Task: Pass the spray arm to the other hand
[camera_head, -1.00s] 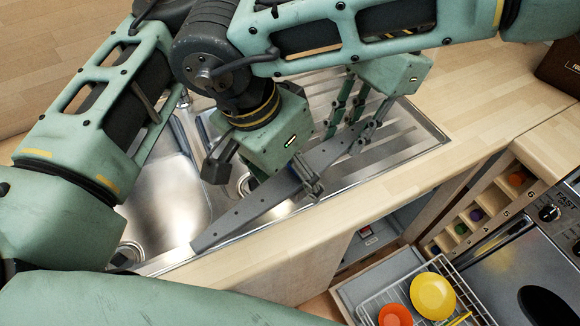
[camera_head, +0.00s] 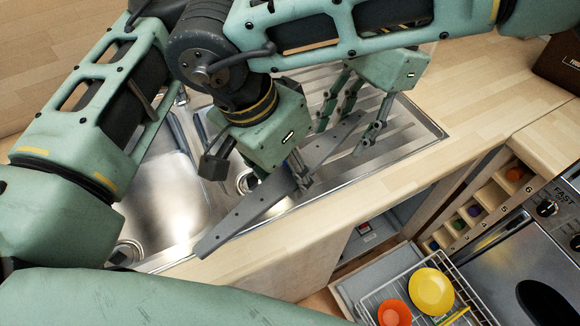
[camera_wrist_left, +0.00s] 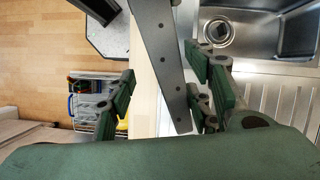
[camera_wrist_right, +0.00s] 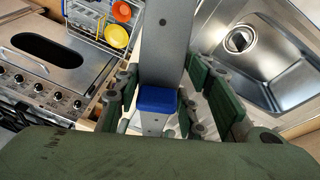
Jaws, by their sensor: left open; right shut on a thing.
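The spray arm (camera_head: 240,218) is a long grey bar with a row of small holes, held slantwise above the sink. My right gripper (camera_head: 301,178) is shut on it near its middle. In the right wrist view the spray arm (camera_wrist_right: 166,38) runs away between the fingers, with a blue part (camera_wrist_right: 157,99) on it. My left gripper (camera_head: 342,136) is open, its fingers spread on either side of the bar's upper right end. In the left wrist view the spray arm's tapered end (camera_wrist_left: 163,75) lies between the fingers, closer to the right-hand ones; contact cannot be told.
The steel sink (camera_head: 170,200) and its ribbed drainer (camera_head: 395,135) lie below, set in a wooden worktop (camera_head: 480,90). An open rack holds a yellow bowl (camera_head: 431,291) and an orange bowl (camera_head: 394,313). A range cooker (camera_head: 510,265) stands at the right.

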